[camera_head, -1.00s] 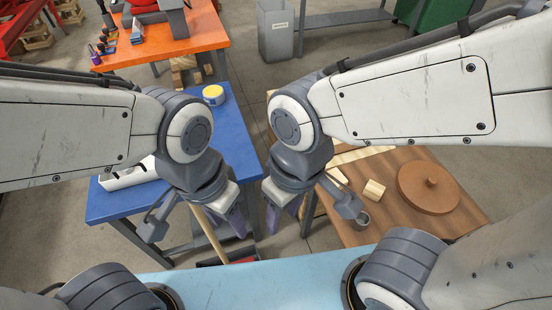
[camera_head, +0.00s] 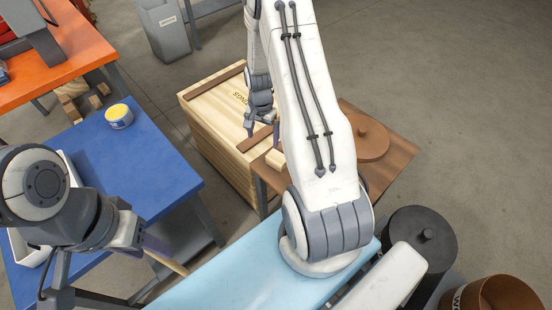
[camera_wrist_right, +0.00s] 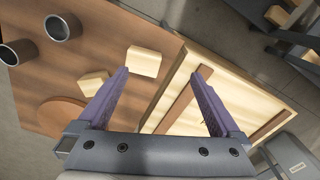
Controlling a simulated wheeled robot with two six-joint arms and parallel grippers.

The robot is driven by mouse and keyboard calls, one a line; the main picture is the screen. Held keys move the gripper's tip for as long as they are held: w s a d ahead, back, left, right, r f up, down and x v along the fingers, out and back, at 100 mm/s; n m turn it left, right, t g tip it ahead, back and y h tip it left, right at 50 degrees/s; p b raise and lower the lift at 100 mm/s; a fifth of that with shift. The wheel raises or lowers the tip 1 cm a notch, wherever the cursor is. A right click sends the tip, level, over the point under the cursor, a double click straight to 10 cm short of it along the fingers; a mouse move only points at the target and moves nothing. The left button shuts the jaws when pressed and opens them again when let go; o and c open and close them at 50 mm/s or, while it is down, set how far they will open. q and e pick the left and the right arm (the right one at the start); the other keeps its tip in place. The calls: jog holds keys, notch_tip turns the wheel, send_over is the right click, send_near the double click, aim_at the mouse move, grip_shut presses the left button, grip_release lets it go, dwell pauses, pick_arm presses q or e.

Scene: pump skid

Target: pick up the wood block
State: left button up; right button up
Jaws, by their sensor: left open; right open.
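A pale wood block (camera_wrist_right: 144,62) lies on the brown table in the right wrist view. A second pale wood piece (camera_wrist_right: 95,82) lies beside it. In the head view a pale block (camera_head: 274,160) shows at the table's left edge, partly hidden by my right arm. My right gripper (camera_head: 263,133) is open and empty, over the crate's edge near the table. In the wrist view its two purple fingers (camera_wrist_right: 160,74) are apart, with the block beyond the left fingertip. My left gripper (camera_head: 152,248) is open over the blue table's near side.
A wooden crate (camera_head: 212,110) stands against the brown table (camera_head: 398,160). A round brown lid (camera_head: 368,140) and two grey metal cups (camera_wrist_right: 62,26) are on that table. A yellow-topped tin (camera_head: 119,115) stands on the blue table (camera_head: 150,160). A black drum (camera_head: 418,245) stands at right.

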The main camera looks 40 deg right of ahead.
jog(key=s+d+f+m, duration=0.2)
jog(key=d+f, duration=0.2)
send_over(277, 161)
jog(key=w+d, duration=0.1)
notch_tip(277, 161, down, 5)
jog(key=shift+r, duration=0.15)
jog(key=shift+w+f+p, duration=0.2)
jog(key=shift+f+p, duration=0.25)
jog(key=shift+f, duration=2.45)
jog(key=c, duration=1)
jog(key=shift+r, duration=0.1)
